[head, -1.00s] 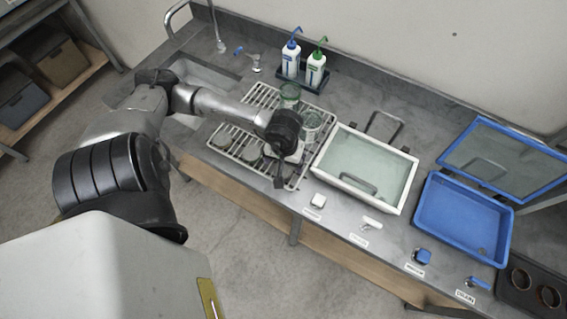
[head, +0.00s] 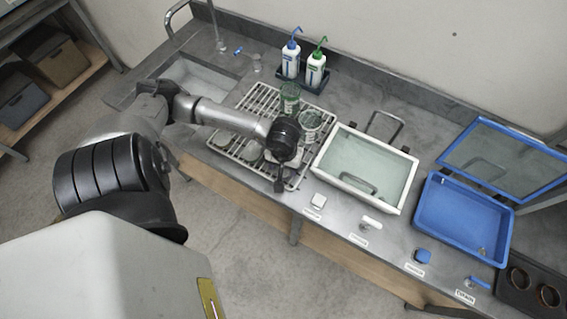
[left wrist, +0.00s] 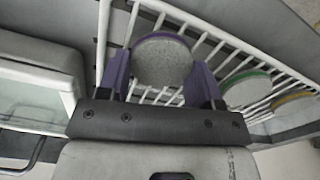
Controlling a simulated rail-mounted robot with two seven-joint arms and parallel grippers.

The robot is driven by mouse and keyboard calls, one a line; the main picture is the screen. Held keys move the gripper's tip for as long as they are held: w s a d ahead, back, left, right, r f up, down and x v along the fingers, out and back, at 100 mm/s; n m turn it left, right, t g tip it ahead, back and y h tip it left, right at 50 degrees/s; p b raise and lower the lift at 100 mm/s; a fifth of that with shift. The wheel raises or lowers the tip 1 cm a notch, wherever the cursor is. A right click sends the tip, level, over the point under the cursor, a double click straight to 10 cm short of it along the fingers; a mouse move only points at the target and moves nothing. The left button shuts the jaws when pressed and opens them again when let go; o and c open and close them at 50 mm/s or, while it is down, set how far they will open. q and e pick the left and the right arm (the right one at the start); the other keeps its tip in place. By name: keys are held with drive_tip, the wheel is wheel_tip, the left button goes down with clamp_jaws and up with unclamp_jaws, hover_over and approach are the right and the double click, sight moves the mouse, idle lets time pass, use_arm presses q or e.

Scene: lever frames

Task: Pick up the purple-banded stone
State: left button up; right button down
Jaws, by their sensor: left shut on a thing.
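A grey, round-topped stone (left wrist: 163,58) sits between the two purple-looking fingers of my left gripper (left wrist: 162,82) in the left wrist view. The gripper is shut on it. In the head view the left gripper (head: 279,178) is over the front right of the white wire rack (head: 240,112), and the stone is hidden. My right gripper is not in view.
A green-banded stone (left wrist: 247,89) and a yellow-banded stone (left wrist: 292,100) lie on the rack. Glass jars (head: 289,97) stand behind the gripper. A water-filled white tray (head: 360,172) and an open blue tray (head: 462,218) are to the right.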

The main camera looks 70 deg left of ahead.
use_arm(q)
drive_tip(key=shift+c, duration=1)
drive_tip(key=shift+r, duration=0.1)
